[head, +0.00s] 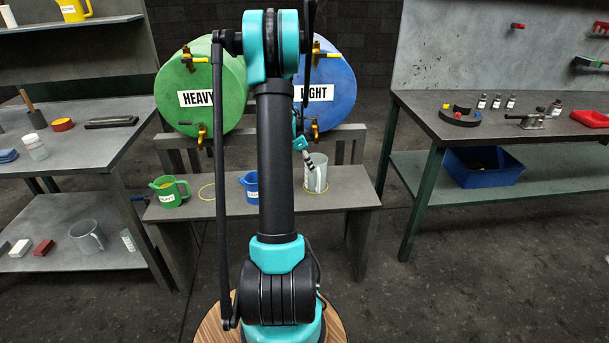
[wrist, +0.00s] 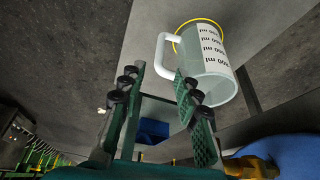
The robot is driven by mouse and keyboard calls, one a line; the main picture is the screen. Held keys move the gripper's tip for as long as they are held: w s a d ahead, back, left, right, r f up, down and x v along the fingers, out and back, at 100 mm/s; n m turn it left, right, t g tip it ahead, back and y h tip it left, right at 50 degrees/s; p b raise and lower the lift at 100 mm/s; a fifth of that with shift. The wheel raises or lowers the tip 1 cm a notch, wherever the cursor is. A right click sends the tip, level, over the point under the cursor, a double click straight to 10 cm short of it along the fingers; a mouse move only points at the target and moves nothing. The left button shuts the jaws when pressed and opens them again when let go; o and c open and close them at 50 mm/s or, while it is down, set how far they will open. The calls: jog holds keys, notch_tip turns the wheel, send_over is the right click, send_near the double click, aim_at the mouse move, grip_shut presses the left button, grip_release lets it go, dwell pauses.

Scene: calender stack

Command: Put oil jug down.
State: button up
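A pale grey, see-through jug (head: 317,177) with a handle stands upright on the low bench (head: 350,197), at a thin yellow ring (head: 327,190). In the wrist view the jug (wrist: 208,62) shows a white ml scale, and the yellow ring (wrist: 182,33) shows at its base. My gripper (wrist: 160,72) is open, with its two green fingers apart. The white handle lies just ahead of the gap between the fingertips; I see no finger closed on it. In the head view my arm partly covers the gripper. Any oil inside the jug cannot be made out.
Green HEAVY (head: 200,112) and blue LIGHT (head: 335,112) drums stand behind. Side tables (head: 75,150) (head: 500,130) flank the bench.

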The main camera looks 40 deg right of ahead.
jog(key=s+a+r+n+t+y, duration=0.15)
jog(key=a+n, duration=0.25)
jog(key=a, duration=0.5)
jog(key=s+a+r+n+t, duration=0.1)
jog(key=s+a+r+n, duration=0.15)
jog(key=a, duration=0.55)
jog(key=s+a+r+n+t, duration=0.1)
jog(key=a+r+n, duration=0.3)
jog(key=a, duration=0.5)
jog(key=s+a+f+n+t+y, duration=0.2)
jog(key=s+a+n, duration=0.9)
jog(key=a, duration=0.6)
notch_tip(320, 180, down, 2)
jog(key=s+y, duration=0.1)
jog(key=s, duration=0.1)
jog(key=shift+s+a+f, duration=0.2)
jog(key=shift+s+a, duration=0.05)
jog(key=shift+s, duration=0.15)
jog(key=shift+n, duration=0.25)
